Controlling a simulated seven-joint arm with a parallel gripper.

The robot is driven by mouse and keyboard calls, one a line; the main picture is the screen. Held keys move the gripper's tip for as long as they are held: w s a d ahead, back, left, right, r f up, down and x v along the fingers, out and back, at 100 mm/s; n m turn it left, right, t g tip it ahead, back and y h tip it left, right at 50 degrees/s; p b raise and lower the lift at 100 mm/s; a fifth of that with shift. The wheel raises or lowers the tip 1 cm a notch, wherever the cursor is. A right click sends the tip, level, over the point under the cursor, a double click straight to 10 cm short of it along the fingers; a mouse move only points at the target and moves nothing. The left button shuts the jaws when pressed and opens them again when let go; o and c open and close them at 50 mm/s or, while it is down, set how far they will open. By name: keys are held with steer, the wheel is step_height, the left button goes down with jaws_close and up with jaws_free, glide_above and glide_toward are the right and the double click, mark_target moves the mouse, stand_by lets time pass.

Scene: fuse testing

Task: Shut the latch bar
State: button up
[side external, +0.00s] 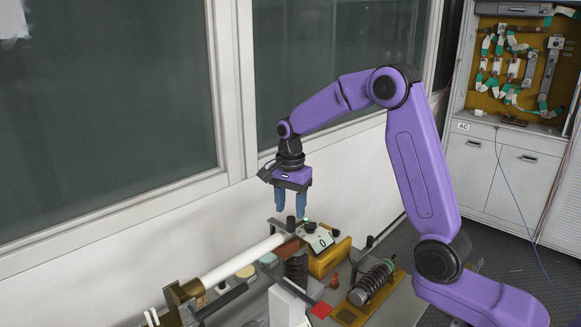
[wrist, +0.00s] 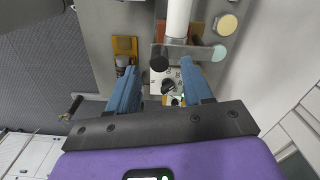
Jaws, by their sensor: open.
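A flat, see-through grey bar (wrist: 196,54), which looks to be the latch bar, lies across the end of a white tube (wrist: 180,18) in the wrist view. A round black knob (wrist: 159,63) is at its left end. In the side view, the white tube (side external: 240,260) slopes up to the right, and a dark upright knob (side external: 290,223) stands near its upper end. My gripper (side external: 290,211) is open and points down just above this knob. In the wrist view, my fingers (wrist: 158,70) are on either side of the knob, with nothing held. Whether they touch it cannot be told.
A box with a dial (side external: 319,239) stands just right of the tube's end. A ribbed dark insulator (side external: 372,282) lies on a yellow base farther right. The wall and window are close behind.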

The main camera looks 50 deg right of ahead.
step_height(320, 180, up, 13)
stand_by(0.3)
steer(key=shift+f, duration=0.1)
steer(key=s+a+f+n, duration=0.2)
steer(key=s+a+n, duration=0.3)
steer(key=s+n, duration=0.2)
steer(key=s+a+f+n, duration=0.3)
steer(key=s+a+n, duration=0.1)
steer(key=s+n, duration=0.3)
steer(key=s+d+f+n, duration=0.1)
steer(key=s+f+n, duration=0.2)
steer(key=s+n, duration=0.4)
steer(key=s+d+f+n, duration=0.2)
steer(key=s+n, duration=0.4)
steer(key=s, duration=0.7)
steer(key=shift+f+n, duration=0.4)
steer(key=shift+f, duration=0.35)
stand_by(1.2)
